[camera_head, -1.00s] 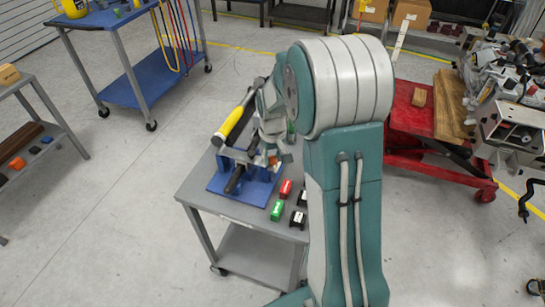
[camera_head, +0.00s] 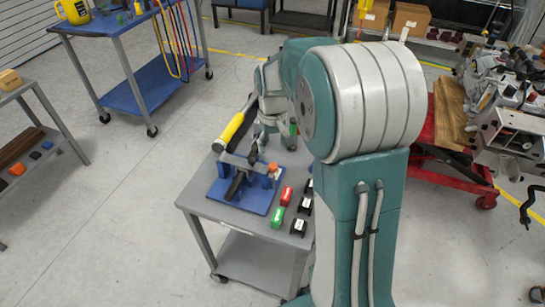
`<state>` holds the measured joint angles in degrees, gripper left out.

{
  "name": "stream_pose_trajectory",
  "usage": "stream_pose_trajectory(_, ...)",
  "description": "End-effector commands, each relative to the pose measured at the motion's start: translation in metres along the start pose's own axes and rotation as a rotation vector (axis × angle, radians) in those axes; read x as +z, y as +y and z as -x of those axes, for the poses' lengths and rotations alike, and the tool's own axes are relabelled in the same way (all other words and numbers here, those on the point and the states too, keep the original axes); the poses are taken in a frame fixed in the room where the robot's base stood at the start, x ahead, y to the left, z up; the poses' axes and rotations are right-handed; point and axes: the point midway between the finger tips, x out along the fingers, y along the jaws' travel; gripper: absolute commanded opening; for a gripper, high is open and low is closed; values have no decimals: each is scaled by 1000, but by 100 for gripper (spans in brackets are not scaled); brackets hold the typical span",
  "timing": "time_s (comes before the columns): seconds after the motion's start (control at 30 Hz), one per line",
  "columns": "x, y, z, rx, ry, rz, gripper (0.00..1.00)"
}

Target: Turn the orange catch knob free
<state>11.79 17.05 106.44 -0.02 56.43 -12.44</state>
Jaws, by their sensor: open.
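The chassis fixture stands on a grey cart, with a blue base plate (camera_head: 262,204), blue uprights, a grey crossbar and a dark cylindrical part. The orange catch knob (camera_head: 272,168) is small and sits at the right rear of the fixture. My gripper (camera_head: 271,146) is open and empty just behind and above the knob, apart from it as far as I can tell. Its far side is partly hidden by my own arm. The knob's exact angle is too small to read.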

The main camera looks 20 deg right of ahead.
Motion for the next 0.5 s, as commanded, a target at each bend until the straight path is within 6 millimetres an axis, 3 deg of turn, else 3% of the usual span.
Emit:
stream_pose_trajectory(0.2,-1,0,32,1,2,0,74)
stream_pose_trajectory(0.5,-1,0,39,0,-1,0,74)
